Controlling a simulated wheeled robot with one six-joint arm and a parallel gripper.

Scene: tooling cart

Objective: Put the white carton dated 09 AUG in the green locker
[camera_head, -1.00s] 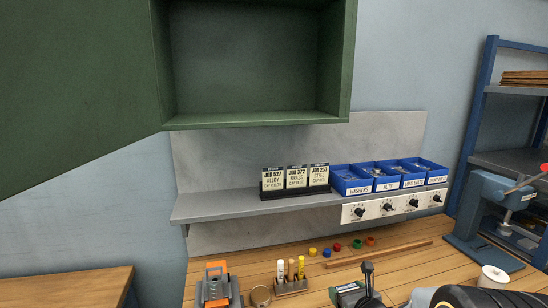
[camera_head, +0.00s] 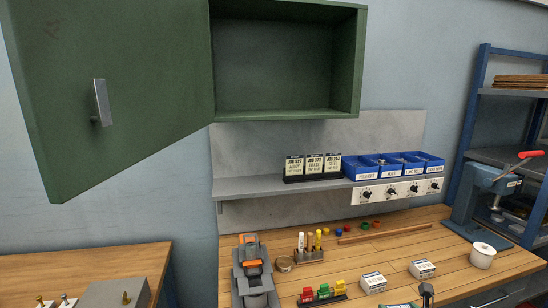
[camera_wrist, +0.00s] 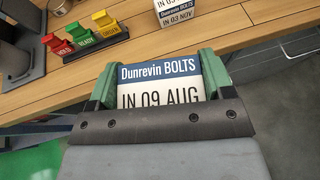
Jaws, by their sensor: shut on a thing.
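In the wrist view my gripper (camera_wrist: 157,78) is shut on a white carton (camera_wrist: 158,97) with a blue band. Its label reads "Dunrevin BOLTS IN 09 AUG". The green fingers hold it on both sides, and its lower part is hidden by the gripper. The green locker (camera_head: 362,60) hangs on the wall in the head view. Its door (camera_head: 110,85) is swung open to the left, and the inside that shows is empty. The gripper is well below the locker; the carton is not clearly visible in the head view.
Two other cartons (camera_head: 373,283) (camera_head: 422,268) stand on the bench (camera_head: 400,240); one reads 03 NOV in the wrist view. A rack of coloured tags (camera_head: 322,296) is nearby. Below the locker, a shelf (camera_head: 250,188) holds job cards (camera_head: 313,167) and blue bins (camera_head: 400,165).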

